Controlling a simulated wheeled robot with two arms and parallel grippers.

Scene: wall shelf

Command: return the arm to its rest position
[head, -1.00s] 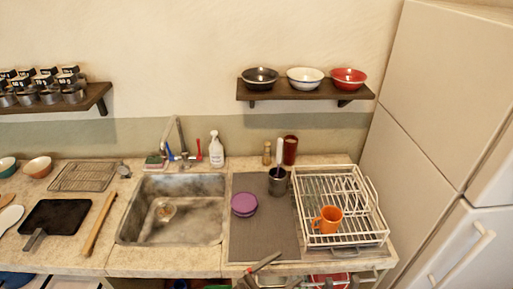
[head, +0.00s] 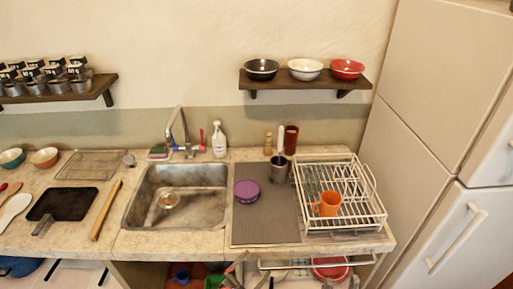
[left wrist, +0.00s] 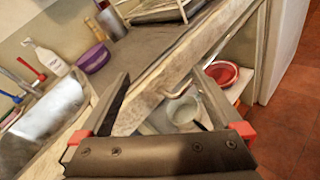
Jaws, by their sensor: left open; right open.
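My left gripper (head: 250,274) is at the bottom of the head view, low in front of the counter's front edge. In the left wrist view its two dark fingers with red parts (left wrist: 160,80) are spread apart, with nothing held between them. The counter edge and the space below it show beyond the fingers. My right gripper (head: 341,284) shows only in part at the bottom edge of the head view, further right; it is open. Three bowls stand on the right wall shelf (head: 285,87): black (head: 262,69), white (head: 305,69) and red (head: 347,69).
The counter holds a sink (head: 175,200), a purple bowl (head: 247,191), a soap bottle (head: 219,140) and a dish rack (head: 365,222) with an orange mug (head: 327,204). Open shelves below hold a red bowl (head: 331,271). A fridge (head: 425,130) stands at the right.

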